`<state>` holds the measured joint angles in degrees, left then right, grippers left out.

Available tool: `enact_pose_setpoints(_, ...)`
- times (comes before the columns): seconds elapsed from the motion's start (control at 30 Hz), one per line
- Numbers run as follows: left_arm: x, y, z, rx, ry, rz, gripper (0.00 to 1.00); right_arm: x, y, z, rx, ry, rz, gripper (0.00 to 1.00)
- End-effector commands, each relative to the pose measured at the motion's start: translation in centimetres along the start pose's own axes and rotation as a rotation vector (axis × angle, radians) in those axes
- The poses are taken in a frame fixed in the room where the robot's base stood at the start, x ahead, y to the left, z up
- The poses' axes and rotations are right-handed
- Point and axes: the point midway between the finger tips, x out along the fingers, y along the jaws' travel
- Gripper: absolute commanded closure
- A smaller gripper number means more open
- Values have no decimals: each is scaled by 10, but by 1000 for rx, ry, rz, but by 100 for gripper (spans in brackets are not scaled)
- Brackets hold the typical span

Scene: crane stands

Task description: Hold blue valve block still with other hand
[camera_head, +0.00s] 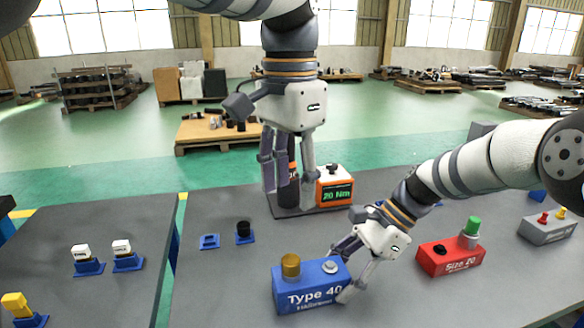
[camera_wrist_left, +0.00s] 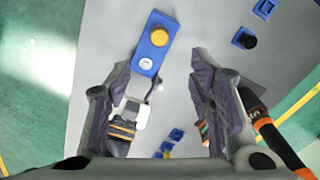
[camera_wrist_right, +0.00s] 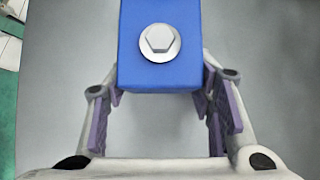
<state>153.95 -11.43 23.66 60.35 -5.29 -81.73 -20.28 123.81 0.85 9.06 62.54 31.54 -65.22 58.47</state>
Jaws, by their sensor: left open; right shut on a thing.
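The blue valve block (camera_head: 312,287), marked "Type 40", stands upright on the grey table with a brass cylinder on its left top and a hex bolt on its right top. My right gripper (camera_head: 346,272) is shut on its right end. In the right wrist view the block (camera_wrist_right: 160,70) sits between the fingers, the bolt facing the camera. My left gripper (camera_head: 287,188) is open and empty, fingers down, above the table behind the block. The left wrist view shows the block (camera_wrist_left: 154,40) beyond the spread left fingers (camera_wrist_left: 178,85).
A dark upright tool with an orange "20 Nm" display box (camera_head: 334,187) stands just behind my left gripper. Small blue holders (camera_head: 209,241) lie at the left.

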Motion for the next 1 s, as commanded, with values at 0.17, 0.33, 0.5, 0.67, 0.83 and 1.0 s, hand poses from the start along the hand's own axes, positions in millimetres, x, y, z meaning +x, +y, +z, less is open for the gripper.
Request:
enact_pose_setpoints(0.17, -28, 0, 0, 0, 2, 0, 52, 0, 0, 0, -1, 0, 0, 88)
enact_pose_setpoints(0.33, -33, 0, 0, 0, 0, 1, 52, 0, 0, 0, -1, 0, 0, 88)
enact_pose_setpoints(0.5, -33, 0, 0, 0, -1, 1, 52, 0, 0, 0, -1, 0, 0, 41)
enact_pose_setpoints(0.67, -32, 0, 0, 0, -1, 1, 52, 0, 0, 0, -1, 0, 0, 27)
enact_pose_setpoints(0.83, -32, 0, 0, 0, -1, 1, 52, 0, 0, 0, -1, 0, 0, 27)
enact_pose_setpoints(1.0, -32, 0, 0, 0, -1, 1, 52, -19, -1, 0, -2, 1, -5, 27)
